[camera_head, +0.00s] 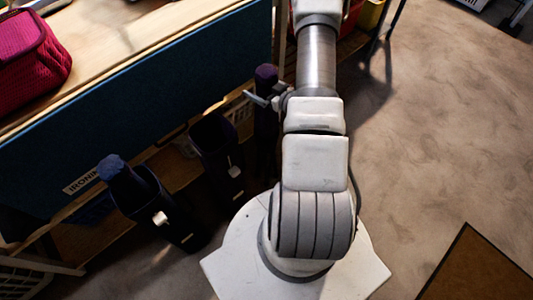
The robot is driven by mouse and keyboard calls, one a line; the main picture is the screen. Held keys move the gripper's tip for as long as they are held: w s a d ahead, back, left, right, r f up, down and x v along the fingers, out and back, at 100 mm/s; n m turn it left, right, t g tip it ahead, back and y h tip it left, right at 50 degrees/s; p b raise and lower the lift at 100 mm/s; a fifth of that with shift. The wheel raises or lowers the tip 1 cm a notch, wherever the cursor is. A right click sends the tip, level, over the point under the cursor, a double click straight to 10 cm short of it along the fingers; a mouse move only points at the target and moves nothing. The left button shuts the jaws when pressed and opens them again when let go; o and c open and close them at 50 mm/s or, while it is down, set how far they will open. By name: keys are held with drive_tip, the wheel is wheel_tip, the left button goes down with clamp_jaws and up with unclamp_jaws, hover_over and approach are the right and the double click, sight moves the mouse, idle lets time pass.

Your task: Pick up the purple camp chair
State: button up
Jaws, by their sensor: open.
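A tall, dark purple upright bundle (266,73) stands against the blue board, just left of my arm; it looks like the purple camp chair, folded. My gripper (264,99) is partly hidden behind my arm. Its grey fingers appear open at the upper part of this bundle; I cannot tell whether they touch it. The bundle's lower part is dark and partly hidden by my arm.
Two similar dark upright holders with white tags, one in the middle (213,148) and one at left (150,198), stand close by. The blue ironing board (150,95) leans against a wooden bench (120,32) holding a magenta bag (32,52).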

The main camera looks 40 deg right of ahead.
clamp_jaws()
drive_tip(key=shift+r, duration=0.1)
idle(0.6)
drive_tip(key=shift+r, duration=0.1)
